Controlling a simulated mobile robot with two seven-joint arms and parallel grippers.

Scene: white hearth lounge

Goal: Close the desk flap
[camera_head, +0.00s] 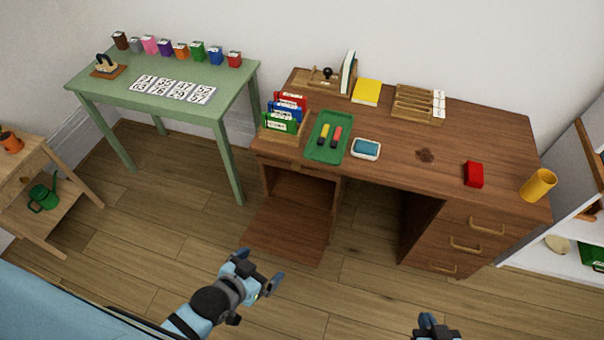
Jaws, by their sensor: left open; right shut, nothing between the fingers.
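The wooden desk (390,150) stands against the wall. Its brown flap (285,232) is open: it sticks out toward me, low down, in front of the open compartment (300,185) at the desk's left. My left gripper (262,270) is open and empty. In the picture it is just below the flap's front edge; I cannot tell whether it touches it. My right gripper (437,322) is shut and empty at the bottom edge of the view, apart from the desk and partly cut off.
On the desktop are a green tray (316,153) with markers, a blue sponge in a white dish (367,148), a red block (473,174) and a yellow cup (538,185). A green table (120,90) stands at left. Floor between desk and grippers is clear.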

